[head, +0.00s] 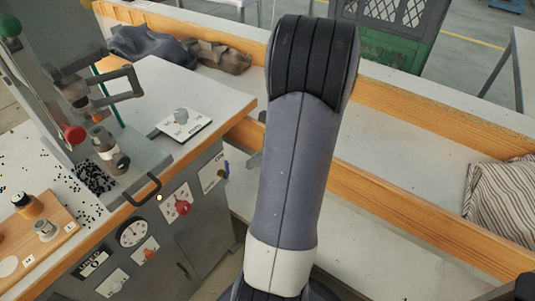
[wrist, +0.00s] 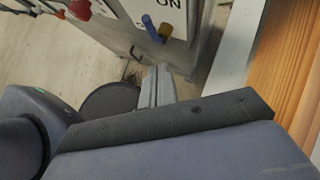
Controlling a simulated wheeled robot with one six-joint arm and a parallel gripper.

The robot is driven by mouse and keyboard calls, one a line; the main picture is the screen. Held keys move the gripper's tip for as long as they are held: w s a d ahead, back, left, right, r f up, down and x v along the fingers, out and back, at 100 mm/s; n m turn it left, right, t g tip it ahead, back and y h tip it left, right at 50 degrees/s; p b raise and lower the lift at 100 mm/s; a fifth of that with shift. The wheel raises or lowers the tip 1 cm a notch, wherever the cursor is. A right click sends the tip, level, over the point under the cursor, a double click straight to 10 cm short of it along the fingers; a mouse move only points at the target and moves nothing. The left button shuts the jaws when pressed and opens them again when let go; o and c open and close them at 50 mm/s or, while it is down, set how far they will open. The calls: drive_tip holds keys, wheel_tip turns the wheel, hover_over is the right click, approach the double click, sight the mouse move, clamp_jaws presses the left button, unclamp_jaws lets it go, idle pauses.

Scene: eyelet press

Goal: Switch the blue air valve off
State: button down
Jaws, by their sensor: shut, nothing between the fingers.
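The blue air valve (wrist: 149,25) shows near the top of the wrist view, a blue lever beside a brass-coloured part, below a plate lettered "ON". In the head view the valve (head: 227,168) is a small blue spot on the right end of the grey cabinet's front, by a white label plate. My gripper (wrist: 158,70) is shut and empty. Its fingers point up toward the valve in the wrist view, with a visible gap between their tips and the lever. In the head view my arm covers most of the gripper.
The cabinet front (head: 195,235) also carries a red knob (head: 182,207), an orange knob (head: 149,254) and a round gauge (head: 132,232). A dark bar handle (head: 143,192) sticks out at the bench edge. A wood-edged counter (head: 420,140) runs behind my arm.

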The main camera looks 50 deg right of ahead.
drive_tip(key=w+a, duration=0.2)
drive_tip(key=w, duration=0.1)
drive_tip(key=shift+w+a+f, duration=0.2)
drive_tip(key=shift+w+a, duration=0.05)
drive_tip(key=shift+a, duration=0.1)
